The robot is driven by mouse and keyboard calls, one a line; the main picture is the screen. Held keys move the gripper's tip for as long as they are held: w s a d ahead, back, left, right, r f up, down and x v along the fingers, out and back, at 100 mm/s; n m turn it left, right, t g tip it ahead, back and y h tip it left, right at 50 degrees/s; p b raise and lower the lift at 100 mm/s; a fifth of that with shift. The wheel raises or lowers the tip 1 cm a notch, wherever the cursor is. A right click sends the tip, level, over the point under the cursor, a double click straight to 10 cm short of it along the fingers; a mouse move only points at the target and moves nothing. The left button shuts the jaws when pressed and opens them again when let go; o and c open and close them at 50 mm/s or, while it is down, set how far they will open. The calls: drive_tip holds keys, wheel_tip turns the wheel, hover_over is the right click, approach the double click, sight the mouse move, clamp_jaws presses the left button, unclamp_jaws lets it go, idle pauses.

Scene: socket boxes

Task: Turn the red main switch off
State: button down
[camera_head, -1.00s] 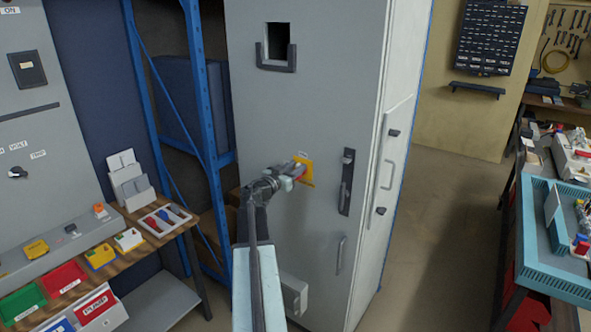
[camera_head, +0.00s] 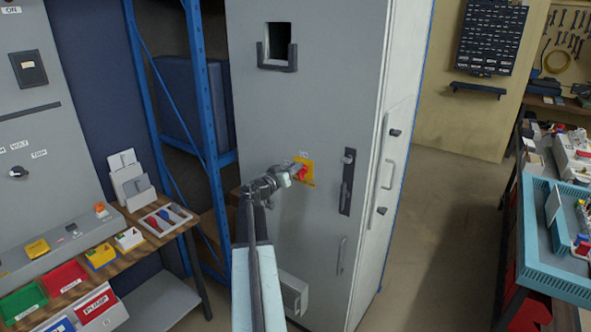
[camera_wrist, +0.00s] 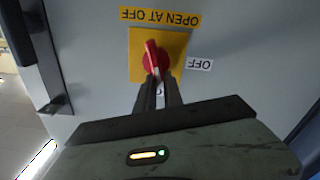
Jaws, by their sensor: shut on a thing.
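The red main switch (camera_head: 301,173) sits on a yellow plate (camera_head: 309,167) on the grey cabinet front. In the wrist view its red handle (camera_wrist: 152,58) is nearly upright with a slight tilt, on the yellow plate (camera_wrist: 176,44). An upside-down "OFF" label (camera_wrist: 199,64) is right of the plate, and an "OPEN AT OFF" label (camera_wrist: 160,17) is above it. Another small label is mostly hidden behind the fingers. My gripper (camera_wrist: 158,92) is shut on the handle's near end. In the head view my gripper (camera_head: 288,176) reaches the switch from the left.
A black door handle (camera_head: 347,181) is right of the switch. A blue shelf frame (camera_head: 205,110) stands left of the cabinet, beside a bench with bins and a tray (camera_head: 166,219). Open floor (camera_head: 430,220) lies to the cabinet's right.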

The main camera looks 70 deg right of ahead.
drive_tip(key=shift+w+d+f+n+b, duration=0.1)
drive_tip(key=shift+w+f+n+b, duration=0.25)
drive_tip(key=shift+n, duration=2)
drive_tip(key=shift+w+d+f+n+b, duration=0.1)
drive_tip(key=shift+w+f+n+b, duration=0.25)
drive_tip(key=shift+n, duration=2.05)
drive_tip(key=shift+w+d+f+n+b, duration=0.1)
drive_tip(key=shift+w+f+n+b, duration=0.25)
drive_tip(key=shift+n, duration=2)
drive_tip(key=shift+s+f, duration=0.1)
drive_tip(key=c, duration=1.5)
unclamp_jaws()
drive_tip(key=shift+o, duration=0.2)
drive_tip(key=shift+a, duration=0.1)
